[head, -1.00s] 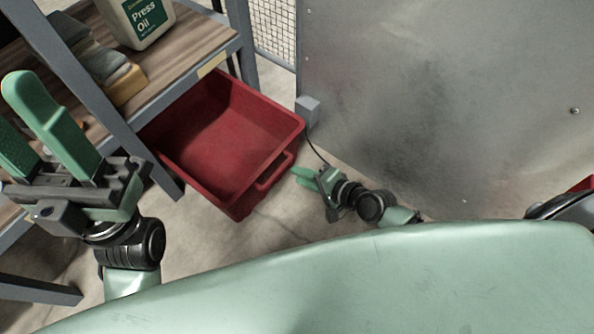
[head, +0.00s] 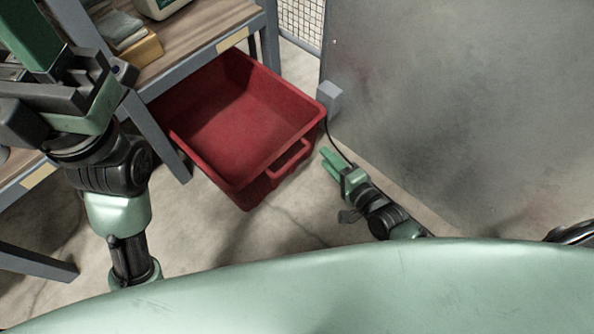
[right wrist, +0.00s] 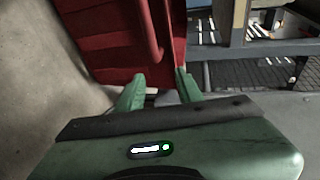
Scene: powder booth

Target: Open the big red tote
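The big red tote (head: 235,120) stands low under a wooden-topped shelf, its near part out in front of it. Its top is uncovered and its inside looks empty. A red bar handle (head: 288,160) is on its near right wall. My right gripper (head: 327,160) is just right of the handle, apart from it. In the right wrist view the tote (right wrist: 105,45) and its handle (right wrist: 151,30) lie ahead of my right gripper (right wrist: 160,88), whose fingers are apart with nothing between them. My left gripper (head: 28,35) is raised at the upper left, partly cut off, away from the tote.
The wooden shelf (head: 190,48) on grey legs overhangs the tote's far side. A large grey metal panel (head: 450,110) fills the right, with a small grey box (head: 329,97) at its edge. Bare concrete floor (head: 240,235) lies in front of the tote.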

